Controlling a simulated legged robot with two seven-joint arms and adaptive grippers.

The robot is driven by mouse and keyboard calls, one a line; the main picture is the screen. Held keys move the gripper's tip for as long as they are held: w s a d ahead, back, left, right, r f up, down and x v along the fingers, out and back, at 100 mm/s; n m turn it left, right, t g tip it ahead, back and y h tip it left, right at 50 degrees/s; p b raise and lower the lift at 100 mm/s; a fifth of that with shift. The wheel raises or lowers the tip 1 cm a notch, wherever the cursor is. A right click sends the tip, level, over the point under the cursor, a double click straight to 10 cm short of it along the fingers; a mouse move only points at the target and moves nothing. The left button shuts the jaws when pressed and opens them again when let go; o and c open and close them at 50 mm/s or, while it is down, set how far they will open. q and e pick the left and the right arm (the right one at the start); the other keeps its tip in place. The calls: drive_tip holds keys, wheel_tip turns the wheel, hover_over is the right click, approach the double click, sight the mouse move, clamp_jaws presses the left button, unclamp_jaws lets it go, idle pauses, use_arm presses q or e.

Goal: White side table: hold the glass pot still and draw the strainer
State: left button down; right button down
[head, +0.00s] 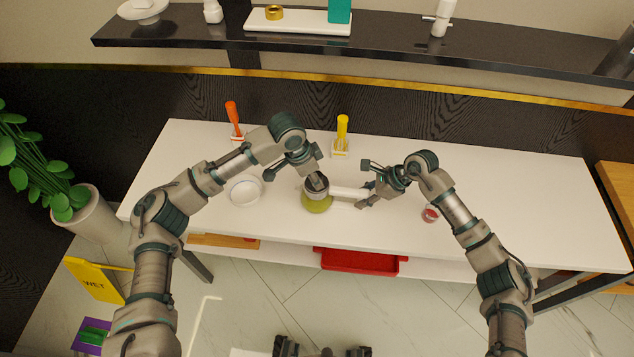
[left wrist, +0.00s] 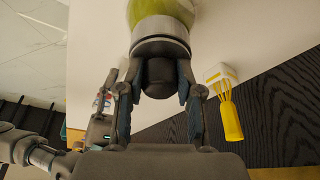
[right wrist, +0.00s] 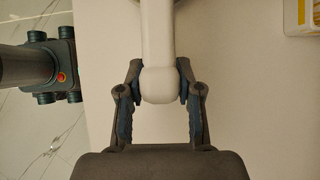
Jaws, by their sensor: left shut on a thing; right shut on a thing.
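The glass pot (head: 317,204) holds something yellow-green and stands on the white side table (head: 510,190). Its white side handle (head: 348,192) points right. My right gripper (head: 370,190) is shut on the handle's rounded end (right wrist: 160,86), as the right wrist view shows. My left gripper (head: 317,181) is above the pot's mouth, shut on a dark knob (left wrist: 160,78) that appears to be the strainer's top. A grey collar (left wrist: 160,28) lies between knob and glass. The rest of the strainer is hidden.
A white bowl (head: 245,190) stands left of the pot. An orange-handled tool (head: 233,115) and a yellow-handled tool (head: 342,130) stand in holders behind. A small red item (head: 430,215) is at right. A red tray (head: 360,262) lies below the tabletop. The tabletop's right side is clear.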

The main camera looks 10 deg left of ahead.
use_arm(q)
drive_tip(key=shift+r, duration=0.8)
use_arm(e)
drive_tip(key=shift+d+f, duration=0.15)
drive_tip(key=shift+f, duration=0.25)
use_arm(q)
drive_tip(key=shift+r, duration=2.95)
use_arm(e)
drive_tip(key=c, duration=0.9)
unclamp_jaws()
use_arm(q)
drive_tip(key=shift+w+f, duration=0.15)
drive_tip(key=shift+w, duration=0.1)
use_arm(e)
drive_tip(key=shift+o, duration=1)
drive_tip(key=shift+w, duration=0.2)
use_arm(q)
drive_tip(key=shift+s, duration=0.1)
use_arm(e)
drive_tip(key=shift+s+r, duration=0.1)
drive_tip(key=shift+r, duration=0.15)
drive_tip(key=v, duration=0.7)
drive_tip(key=shift+r, duration=0.3)
